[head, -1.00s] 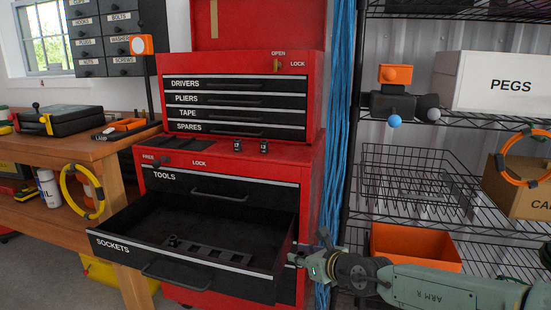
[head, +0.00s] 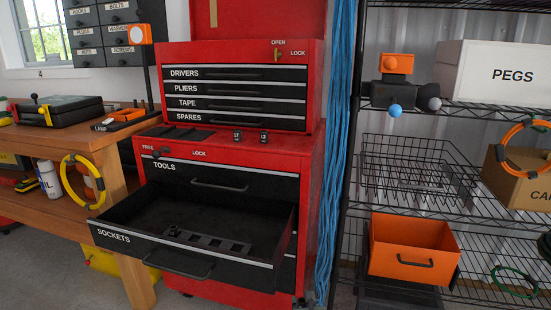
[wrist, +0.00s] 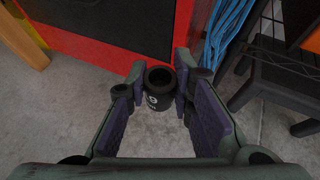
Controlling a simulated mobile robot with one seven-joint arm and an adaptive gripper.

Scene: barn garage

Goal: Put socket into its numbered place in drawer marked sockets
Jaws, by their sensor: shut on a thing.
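A black socket (wrist: 160,103) with a round open top and a white mark too small to read is held between the fingertips of my gripper (wrist: 160,84) in the wrist view. The floor shows below it. My gripper is out of the head view. The drawer marked SOCKETS (head: 180,262) is pulled open in the head view. Inside it lies a dark rack (head: 210,240) with several square places; a small dark piece stands at its left end. The numbers on the places cannot be read. Two small dark sockets, a left one (head: 237,135) and a right one (head: 263,137), stand on the cabinet's ledge.
The red tool cabinet (head: 315,180) holds the drawer; its TOOLS drawer (head: 225,184) is shut. Blue cables (head: 338,150) hang on its right, beside a wire shelf with an orange bin (head: 410,250). A wooden bench (head: 60,148) stands left. Floor is clear beneath my gripper.

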